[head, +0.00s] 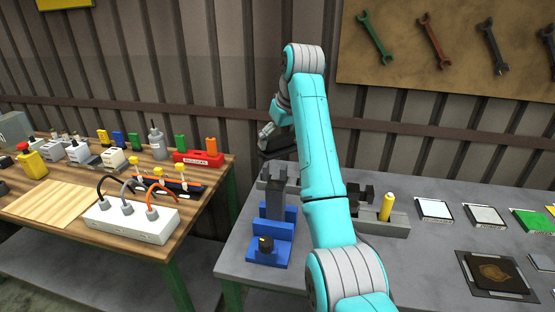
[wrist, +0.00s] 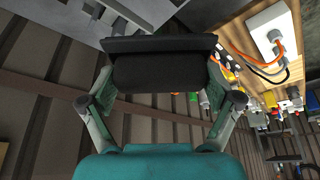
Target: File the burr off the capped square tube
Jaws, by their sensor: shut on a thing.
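My gripper (head: 277,138) is raised above the far left part of the grey bench, and my arm partly covers it in the head view. In the wrist view my gripper (wrist: 160,88) is shut on a wide black block (wrist: 155,70) with a flat flange along its far side. I cannot tell whether this is a file or another tool. A dark grey upright piece (head: 275,205), possibly the square tube, stands at a blue fixture (head: 283,228) below my gripper. Its cap and any burr are too small to make out.
A grey fixture (head: 395,222) with a yellow cylinder (head: 387,207) stands right of my arm. Several flat plates (head: 487,216) lie further right. A wooden table (head: 50,206) at left carries a white box (head: 128,220) with cables and a red toolbox (head: 198,158).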

